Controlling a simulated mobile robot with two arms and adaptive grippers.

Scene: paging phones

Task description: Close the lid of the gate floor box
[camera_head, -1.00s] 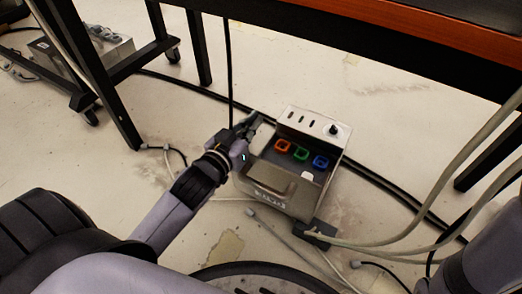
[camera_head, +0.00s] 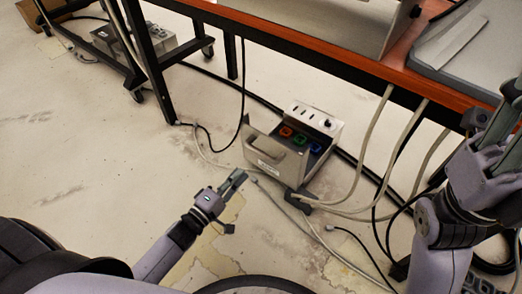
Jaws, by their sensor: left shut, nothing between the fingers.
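The gate floor box (camera_head: 318,117) is a grey metal box on the floor, below the table's edge. Its lid (camera_head: 262,146), a grey panel with a handle, stands tilted at the front left of the box. The box is open, and orange, green and blue sockets show inside behind the lid. My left gripper (camera_head: 238,178) is shut and empty, in front of the lid and a little to the left, apart from it. My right gripper (camera_head: 492,115) is at the right edge by the table, partly cut off; its jaw state is unclear.
A table (camera_head: 300,39) with an orange edge spans the upper right, its black leg (camera_head: 150,65) left of the box. White cables (camera_head: 370,150) and black cables run around the box. Another grey box (camera_head: 150,42) stands back left. The left floor is mostly clear.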

